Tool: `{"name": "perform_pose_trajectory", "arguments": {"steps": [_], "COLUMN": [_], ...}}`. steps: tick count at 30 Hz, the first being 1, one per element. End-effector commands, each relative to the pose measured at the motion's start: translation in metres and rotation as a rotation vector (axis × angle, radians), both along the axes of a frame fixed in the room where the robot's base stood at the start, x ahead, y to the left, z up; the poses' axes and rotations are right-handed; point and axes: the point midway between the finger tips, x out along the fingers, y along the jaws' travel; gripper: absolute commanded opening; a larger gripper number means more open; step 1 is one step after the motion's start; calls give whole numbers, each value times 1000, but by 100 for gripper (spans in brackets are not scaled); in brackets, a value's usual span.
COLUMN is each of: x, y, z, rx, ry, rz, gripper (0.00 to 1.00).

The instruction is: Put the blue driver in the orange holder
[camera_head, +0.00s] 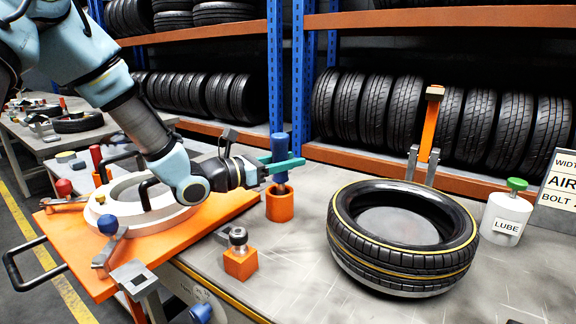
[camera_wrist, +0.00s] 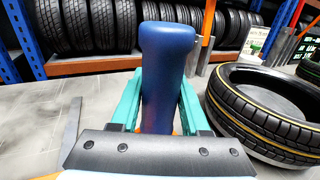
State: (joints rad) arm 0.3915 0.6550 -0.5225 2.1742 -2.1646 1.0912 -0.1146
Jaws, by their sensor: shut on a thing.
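The blue driver (camera_head: 279,150) stands upright at the orange holder (camera_head: 279,207), a small block on the grey workbench. Its lower end meets the top of the holder; how deep it sits inside I cannot tell. My gripper (camera_head: 281,167) reaches in from the left with its teal fingers shut around the driver's handle. In the wrist view the blue handle (camera_wrist: 164,75) rises between the two teal fingers. Only a sliver of orange shows low behind the fingers there.
A tyre (camera_head: 400,235) lies flat right of the holder. A smaller orange block with a metal piece (camera_head: 240,262) stands in front. A white LUBE pot (camera_head: 506,218) stands at the right, an orange upright tool (camera_head: 430,125) behind the tyre. An orange tray (camera_head: 85,262) is at left.

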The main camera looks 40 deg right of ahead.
Motion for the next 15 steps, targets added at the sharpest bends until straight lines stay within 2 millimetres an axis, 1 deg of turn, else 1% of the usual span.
{"name": "perform_pose_trajectory", "arguments": {"steps": [4,15], "x": [0,0], "y": [0,0], "z": [-11,-16], "rx": [-4,-4], "ry": [0,-1], "rz": [0,0], "gripper": [0,0]}}
